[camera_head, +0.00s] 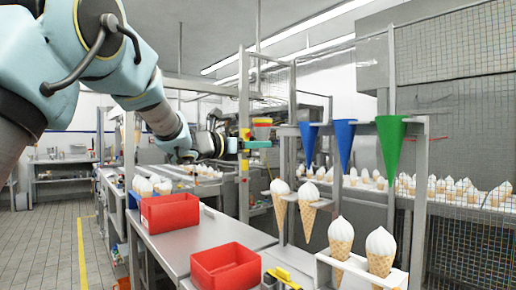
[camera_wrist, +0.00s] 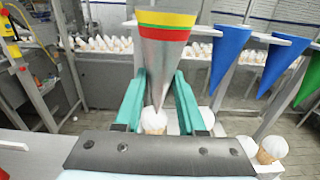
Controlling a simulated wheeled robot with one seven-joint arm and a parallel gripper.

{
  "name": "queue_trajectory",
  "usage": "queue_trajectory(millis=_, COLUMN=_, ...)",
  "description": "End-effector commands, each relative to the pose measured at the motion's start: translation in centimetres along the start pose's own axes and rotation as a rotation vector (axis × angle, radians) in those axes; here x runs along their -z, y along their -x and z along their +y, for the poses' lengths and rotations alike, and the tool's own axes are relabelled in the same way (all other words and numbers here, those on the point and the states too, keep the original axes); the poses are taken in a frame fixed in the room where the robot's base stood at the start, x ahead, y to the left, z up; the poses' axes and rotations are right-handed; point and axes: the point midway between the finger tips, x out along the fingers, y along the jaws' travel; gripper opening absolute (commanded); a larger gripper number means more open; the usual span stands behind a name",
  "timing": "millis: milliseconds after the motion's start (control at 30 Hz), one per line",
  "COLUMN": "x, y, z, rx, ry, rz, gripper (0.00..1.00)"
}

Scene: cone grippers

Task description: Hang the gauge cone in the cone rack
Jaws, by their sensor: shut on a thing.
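The gauge cone (camera_wrist: 164,62) is a silver cone with yellow, red and green bands round its wide top; its point is downward. My gripper (camera_wrist: 162,90) is shut on it, with teal fingers on both sides. In the head view the cone's banded top (camera_head: 262,123) shows above my gripper (camera_head: 258,144), left of the rack. The cone rack (camera_head: 417,165) is a grey frame with two blue cones (camera_head: 309,140) (camera_head: 344,142) and a green cone (camera_head: 390,145) hanging point down. The held cone is apart from the blue cone (camera_wrist: 230,50) in the wrist view.
Ice cream cones (camera_head: 308,208) stand in holders below the rack's top. Two red bins (camera_head: 170,212) (camera_head: 226,266) sit on the grey bench at the front. A wire mesh fence (camera_head: 455,120) and many more ice cream cones lie behind the rack. A post (camera_head: 244,190) stands near my gripper.

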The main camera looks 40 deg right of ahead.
Motion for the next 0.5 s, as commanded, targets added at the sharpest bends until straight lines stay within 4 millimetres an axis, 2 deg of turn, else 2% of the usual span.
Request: queue_trajectory(millis=500, x=-0.01, y=-0.32, z=0.0, rx=0.0, ry=0.0, rz=-0.001, gripper=0.0)
